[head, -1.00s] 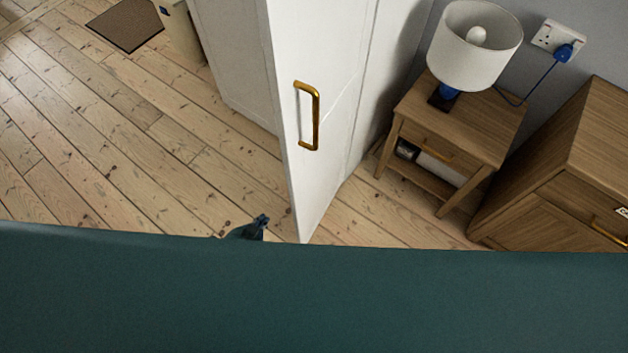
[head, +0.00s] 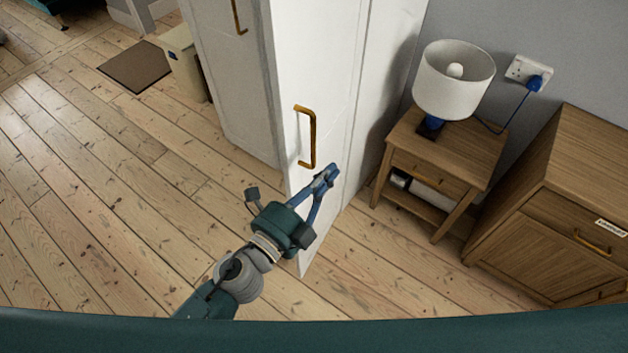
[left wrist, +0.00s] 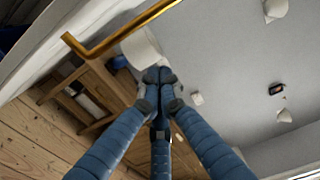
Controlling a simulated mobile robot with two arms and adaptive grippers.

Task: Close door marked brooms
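A white door (head: 305,60) stands open, with a brass bar handle (head: 313,138) on its face. No brooms marking shows on the part in view. My left gripper (head: 328,176) is just below and to the right of the handle, in front of the door's face. In the left wrist view the handle (left wrist: 118,36) crosses the upper left, apart from the fingers. There the gripper's fingertips (left wrist: 158,76) are together with nothing between them. My right gripper is in neither view.
A wooden bedside table (head: 474,164) with a white-shaded lamp (head: 453,85) stands right of the door. A wooden cabinet (head: 590,160) with an unreadable label is further right. A bin (head: 183,65) and dark mat (head: 135,67) lie back left. The left floorboards are clear.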

